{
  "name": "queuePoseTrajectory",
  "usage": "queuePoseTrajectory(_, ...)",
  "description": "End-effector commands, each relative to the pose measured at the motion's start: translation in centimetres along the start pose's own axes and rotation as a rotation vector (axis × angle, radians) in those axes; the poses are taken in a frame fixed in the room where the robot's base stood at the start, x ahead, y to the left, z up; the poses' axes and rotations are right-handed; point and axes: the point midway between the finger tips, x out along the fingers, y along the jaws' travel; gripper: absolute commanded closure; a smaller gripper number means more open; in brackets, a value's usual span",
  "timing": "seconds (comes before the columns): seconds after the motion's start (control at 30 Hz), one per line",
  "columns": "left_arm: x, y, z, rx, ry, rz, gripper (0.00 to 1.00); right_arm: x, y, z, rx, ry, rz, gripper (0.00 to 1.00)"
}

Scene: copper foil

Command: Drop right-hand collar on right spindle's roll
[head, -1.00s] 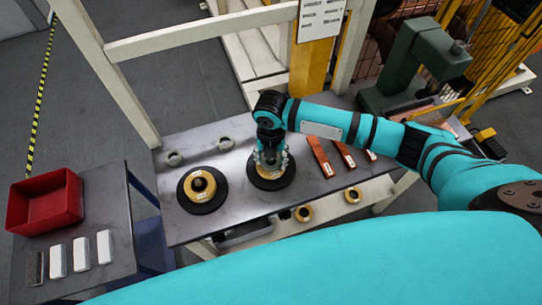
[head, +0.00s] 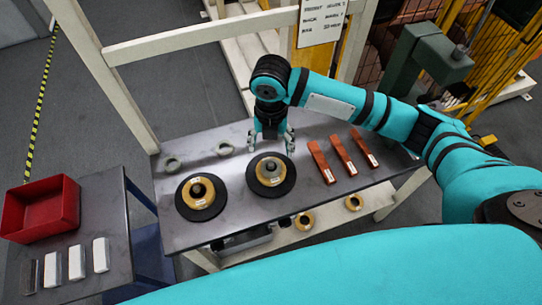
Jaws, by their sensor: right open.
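The right spindle's roll (head: 270,184) sits on a black disc on the bench, with a gold edge showing. A grey ring-shaped piece, apparently a collar (head: 269,167), lies flat on it around the spindle. The left roll (head: 200,205) is gold on its own black disc, with a dark spindle at its centre. Two pale grey-green rings stand at the back left of the bench, one left (head: 173,163) and one right (head: 225,148). My right gripper (head: 273,142) is open and empty, just behind and above the right roll, apart from it. My left gripper is out of view.
Three orange-red tools (head: 341,154) lie right of the right roll. A red bin (head: 41,209) and several pale blocks (head: 77,262) stand on the left side table. A cream frame post (head: 113,92) rises at the bench's back left.

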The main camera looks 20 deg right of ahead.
Motion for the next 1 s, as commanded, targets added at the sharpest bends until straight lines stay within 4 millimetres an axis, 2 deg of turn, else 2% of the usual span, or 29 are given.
queuePoseTrajectory(0.1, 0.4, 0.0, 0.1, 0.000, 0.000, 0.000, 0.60, -1.5, 0.1, 0.1, 0.000, -0.002, 0.002, 0.27)
queuePoseTrajectory(0.23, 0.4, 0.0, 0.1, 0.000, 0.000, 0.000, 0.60, -2.4, 0.0, 0.0, 0.001, -0.001, 0.000, 0.27)
queuePoseTrajectory(0.8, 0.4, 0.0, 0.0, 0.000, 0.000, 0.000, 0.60, -2.4, 0.1, -0.1, 0.004, 0.001, 0.003, 0.27)
queuePoseTrajectory(0.87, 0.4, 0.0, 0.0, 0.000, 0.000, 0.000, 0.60, -2.0, 0.3, -0.6, 0.022, 0.004, 0.014, 0.27)
queuePoseTrajectory(1.0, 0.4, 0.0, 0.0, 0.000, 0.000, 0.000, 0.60, -0.2, 2.0, -3.3, 0.180, 0.023, 0.097, 0.27)
